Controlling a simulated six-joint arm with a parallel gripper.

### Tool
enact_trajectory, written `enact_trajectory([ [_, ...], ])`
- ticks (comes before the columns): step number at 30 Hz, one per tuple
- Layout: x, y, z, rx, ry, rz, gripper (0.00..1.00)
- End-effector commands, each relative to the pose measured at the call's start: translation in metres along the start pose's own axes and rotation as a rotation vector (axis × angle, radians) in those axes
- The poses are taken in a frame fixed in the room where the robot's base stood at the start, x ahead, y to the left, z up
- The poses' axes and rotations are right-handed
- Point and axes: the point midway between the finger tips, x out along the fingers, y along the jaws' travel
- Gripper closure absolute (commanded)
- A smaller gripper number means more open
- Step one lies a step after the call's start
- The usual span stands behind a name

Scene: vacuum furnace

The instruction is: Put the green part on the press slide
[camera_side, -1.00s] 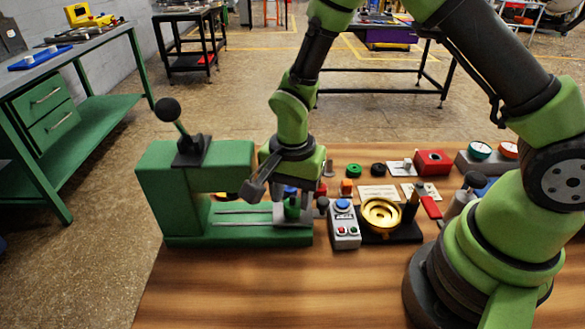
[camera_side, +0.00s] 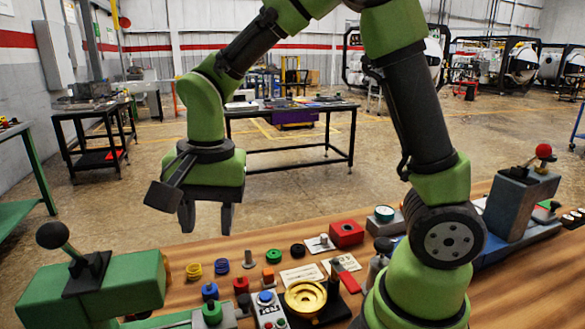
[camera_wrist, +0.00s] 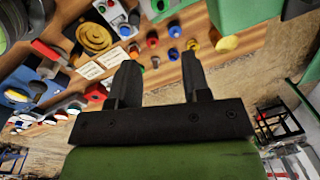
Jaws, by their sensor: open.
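The green part (camera_side: 212,312) stands upright on the grey press slide (camera_side: 231,319), low in the side view. In the wrist view the green part (camera_wrist: 160,5) is cut by the top edge, and it also sits on the slide there. The green press (camera_side: 105,290) with its black-knobbed lever is at the lower left, partly cut off. My gripper (camera_side: 206,217) is open and empty, well above the table and clear of the part. Its two dark fingers (camera_wrist: 160,62) stand apart with nothing between them in the wrist view.
A control box (camera_side: 270,310) and a brass dish (camera_side: 305,297) stand right of the slide. A red box (camera_side: 346,233) is farther back. Air around my gripper is free.

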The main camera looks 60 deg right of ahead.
Motion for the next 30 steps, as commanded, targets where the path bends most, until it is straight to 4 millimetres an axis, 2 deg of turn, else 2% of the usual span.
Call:
enact_trajectory([
  [1,-0.019,0.008,0.000,-0.044,0.009,-0.052,0.57],
  [6,-0.069,0.046,0.007,-0.254,0.067,-0.214,0.57],
  [12,-0.100,0.092,0.023,-0.497,0.193,-0.371,0.57],
  [15,-0.106,0.108,0.031,-0.589,0.257,-0.421,0.57],
  [19,-0.108,0.121,0.037,-0.666,0.312,-0.455,0.57],
  [30,-0.108,0.124,0.039,-0.697,0.333,-0.464,0.57],
])
